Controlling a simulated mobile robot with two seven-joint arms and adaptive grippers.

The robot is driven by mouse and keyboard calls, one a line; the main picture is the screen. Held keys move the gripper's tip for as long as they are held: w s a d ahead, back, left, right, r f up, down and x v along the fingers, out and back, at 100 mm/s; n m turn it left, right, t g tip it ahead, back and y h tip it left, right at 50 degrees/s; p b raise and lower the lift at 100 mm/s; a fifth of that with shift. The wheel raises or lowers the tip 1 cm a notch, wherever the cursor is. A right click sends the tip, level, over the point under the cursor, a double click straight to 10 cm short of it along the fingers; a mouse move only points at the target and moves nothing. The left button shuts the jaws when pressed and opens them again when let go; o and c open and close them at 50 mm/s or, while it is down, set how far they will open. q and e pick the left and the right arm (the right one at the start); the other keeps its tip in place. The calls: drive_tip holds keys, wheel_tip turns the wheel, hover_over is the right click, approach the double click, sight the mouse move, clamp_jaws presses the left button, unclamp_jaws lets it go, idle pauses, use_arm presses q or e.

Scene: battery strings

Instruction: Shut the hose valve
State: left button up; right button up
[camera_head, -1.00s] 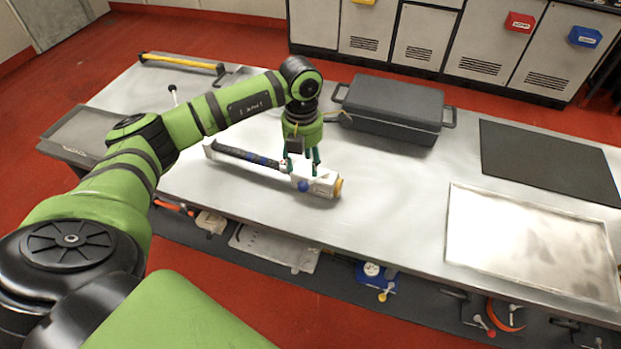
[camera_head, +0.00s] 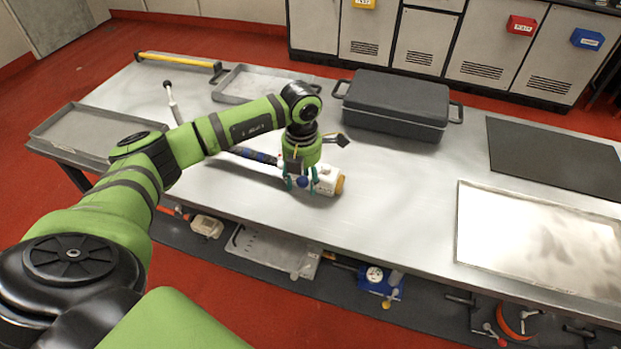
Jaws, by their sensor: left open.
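A white fitting (camera_head: 326,181) with an ochre-yellow end and a blue knob (camera_head: 302,182) lies on the metal table; it looks like the hose valve. A dark, blue-marked length (camera_head: 256,156) runs from it to the left, partly hidden behind my left arm. My left gripper (camera_head: 301,184) points down at the fitting's left part, near the blue knob. Its teal fingers are apart. I cannot tell whether they touch the fitting. The lever's position is not clear. My right gripper is not in view.
A dark lidded case (camera_head: 396,102) stands behind the gripper. A black mat (camera_head: 556,157) and a pale framed panel (camera_head: 545,240) lie to the right. Grey trays (camera_head: 52,135) are at the left and back. The table (camera_head: 400,190) is bare between fitting and panel.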

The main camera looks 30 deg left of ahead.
use_arm(q)
clamp_jaws()
drive_tip(key=shift+d, duration=0.1)
drive_tip(key=shift+s+d+n+p, duration=0.1)
drive_tip(key=shift+d+n+p, duration=0.4)
drive_tip(key=shift+n, duration=0.4)
drive_tip(key=shift+d+n, duration=0.35)
drive_tip(key=shift+n, duration=0.05)
drive_tip(key=shift+d, duration=0.1)
drive_tip(key=shift+d+n+p, duration=0.45)
drive_tip(key=shift+d+n, duration=0.35)
drive_tip(key=shift+n, duration=0.5)
